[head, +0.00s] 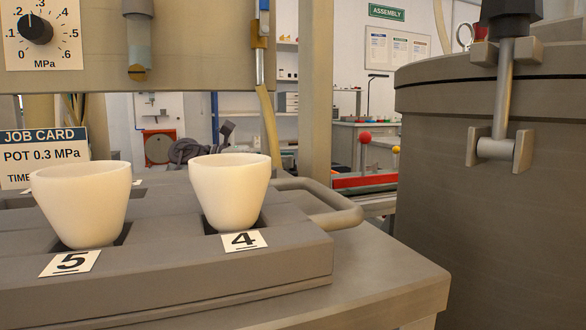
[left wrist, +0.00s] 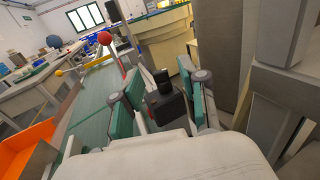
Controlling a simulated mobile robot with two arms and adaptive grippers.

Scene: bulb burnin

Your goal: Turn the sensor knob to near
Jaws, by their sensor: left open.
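My left gripper (left wrist: 165,90) is open in the left wrist view, with its two teal-padded fingers apart. A small black box-like part (left wrist: 167,106) with a smaller dark block on top shows between the fingers. I cannot tell whether it is the sensor or its knob, or whether a finger touches it. No knob marked "near" can be made out in either view. The head view shows a black round knob (head: 36,29) on a dial marked in MPa. No gripper can be made out in the head view.
Two white cups (head: 83,203) (head: 230,190) stand in a grey rack (head: 180,285) by labels 5 and 4. A large grey pot (head: 480,210) with a lid clamp stands at right. An orange bin (left wrist: 25,150) and a red ball (left wrist: 104,38) show in the left wrist view.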

